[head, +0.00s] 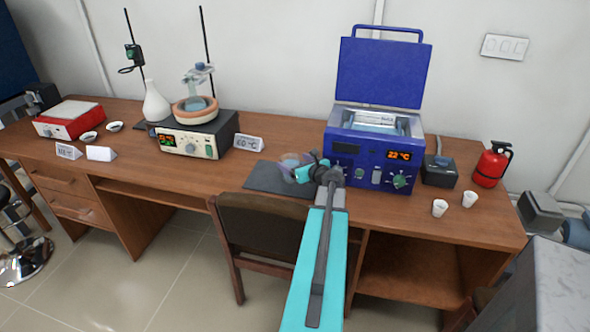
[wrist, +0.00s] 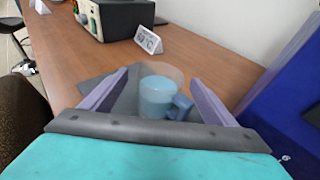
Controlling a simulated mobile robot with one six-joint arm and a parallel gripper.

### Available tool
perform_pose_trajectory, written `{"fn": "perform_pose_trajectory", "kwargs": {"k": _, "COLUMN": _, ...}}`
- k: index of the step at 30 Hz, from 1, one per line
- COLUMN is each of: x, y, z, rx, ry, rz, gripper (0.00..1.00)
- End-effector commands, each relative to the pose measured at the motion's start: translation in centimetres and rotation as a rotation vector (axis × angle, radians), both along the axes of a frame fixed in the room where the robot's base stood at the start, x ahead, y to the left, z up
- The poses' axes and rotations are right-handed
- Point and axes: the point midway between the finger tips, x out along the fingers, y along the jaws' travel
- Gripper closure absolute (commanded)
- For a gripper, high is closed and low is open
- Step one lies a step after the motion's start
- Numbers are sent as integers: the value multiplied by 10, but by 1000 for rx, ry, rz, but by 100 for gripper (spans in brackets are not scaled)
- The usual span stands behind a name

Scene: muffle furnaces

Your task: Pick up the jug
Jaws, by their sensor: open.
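The jug (wrist: 157,96) is a clear cup-like vessel with blue contents and a blue handle on its right side. It stands upright on a dark grey mat (wrist: 92,88) on the wooden bench. In the head view the jug (head: 290,160) is partly hidden behind my gripper (head: 306,171). In the wrist view my gripper (wrist: 158,82) is open, with one purple finger on each side of the jug. The handle is close to the right finger. I see no clear contact, and how far the fingers reach around the jug is hard to tell.
A blue bath (head: 372,150) with a raised lid stands right of the jug, close to my gripper. A temperature sign (head: 248,143) and a beige heater (head: 192,140) stand to the left. A chair (head: 262,235) is below the bench edge. Two small cups (head: 440,208) sit at right.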

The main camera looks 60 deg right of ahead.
Motion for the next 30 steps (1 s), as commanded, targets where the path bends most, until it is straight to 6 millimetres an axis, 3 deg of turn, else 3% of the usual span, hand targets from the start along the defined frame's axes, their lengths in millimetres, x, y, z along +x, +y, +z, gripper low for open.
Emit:
{"fn": "perform_pose_trajectory", "kwargs": {"k": 8, "x": 7, "y": -3, "z": -2, "rx": 1, "ry": 0, "rz": 2, "gripper": 20}}
{"fn": "perform_pose_trajectory", "kwargs": {"k": 21, "x": 43, "y": -22, "z": -14, "rx": 0, "ry": 1, "rz": 3, "gripper": 20}}
{"fn": "perform_pose_trajectory", "kwargs": {"k": 30, "x": 55, "y": -27, "z": -18, "rx": 1, "ry": 0, "rz": 2, "gripper": 20}}
